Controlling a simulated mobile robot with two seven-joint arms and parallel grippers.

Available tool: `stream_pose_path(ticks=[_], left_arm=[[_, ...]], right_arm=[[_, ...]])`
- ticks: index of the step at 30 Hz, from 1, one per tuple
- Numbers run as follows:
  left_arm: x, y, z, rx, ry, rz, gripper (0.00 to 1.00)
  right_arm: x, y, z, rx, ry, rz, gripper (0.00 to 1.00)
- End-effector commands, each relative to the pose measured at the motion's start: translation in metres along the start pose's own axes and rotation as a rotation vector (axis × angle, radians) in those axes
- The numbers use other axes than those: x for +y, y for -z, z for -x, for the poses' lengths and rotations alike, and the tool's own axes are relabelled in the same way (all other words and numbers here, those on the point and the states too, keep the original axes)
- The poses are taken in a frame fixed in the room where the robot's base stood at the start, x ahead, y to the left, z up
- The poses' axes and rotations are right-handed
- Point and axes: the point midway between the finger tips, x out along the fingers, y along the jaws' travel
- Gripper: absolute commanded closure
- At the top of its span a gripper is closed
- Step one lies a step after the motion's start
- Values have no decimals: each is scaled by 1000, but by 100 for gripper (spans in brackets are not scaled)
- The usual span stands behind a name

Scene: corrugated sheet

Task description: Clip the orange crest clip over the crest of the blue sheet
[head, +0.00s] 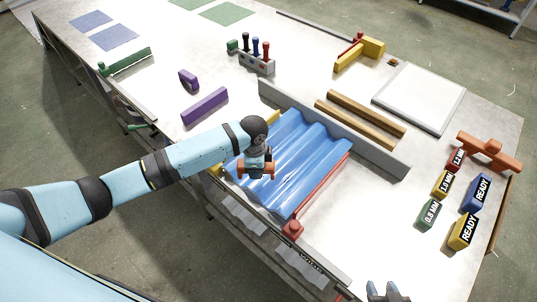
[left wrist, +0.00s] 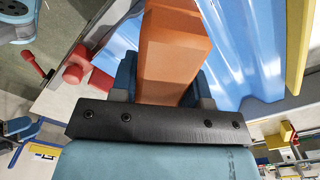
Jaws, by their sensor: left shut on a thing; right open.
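The blue corrugated sheet (head: 310,160) lies on the table, its crests running lengthwise. My left gripper (head: 256,164) is shut on the orange crest clip (head: 243,172) over the sheet's left part. In the left wrist view the orange clip (left wrist: 172,48) sits between the fingers, with the blue sheet (left wrist: 232,45) behind it. I cannot tell whether the clip touches a crest; its underside is hidden. My right gripper (head: 386,292) is open and empty at the bottom edge of the head view, apart from the sheet.
A grey rail (head: 380,155) stands behind the sheet, and a red bar (head: 320,188) runs along its right side. Wooden strips (head: 365,115) lie behind the rail. Labelled blocks (head: 463,232) stand at the right. A purple block (head: 205,106) lies left of the sheet.

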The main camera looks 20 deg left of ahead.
Motion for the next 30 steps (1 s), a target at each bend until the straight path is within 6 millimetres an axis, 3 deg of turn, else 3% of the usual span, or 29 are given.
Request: stream_pose_path(ticks=[6,12,24,30], left_arm=[[-28,24,0,-3,3,-457,84],[-39,34,-1,-7,2,-674,84],[-41,35,-1,-7,3,-712,84],[-41,35,3,-6,2,-711,84]], right_arm=[[-1,4,4,-1,-2,-3,57],[0,4,5,-3,-4,-3,57],[1,4,5,-4,-4,-3,57],[1,14,12,-3,-6,-2,57]])
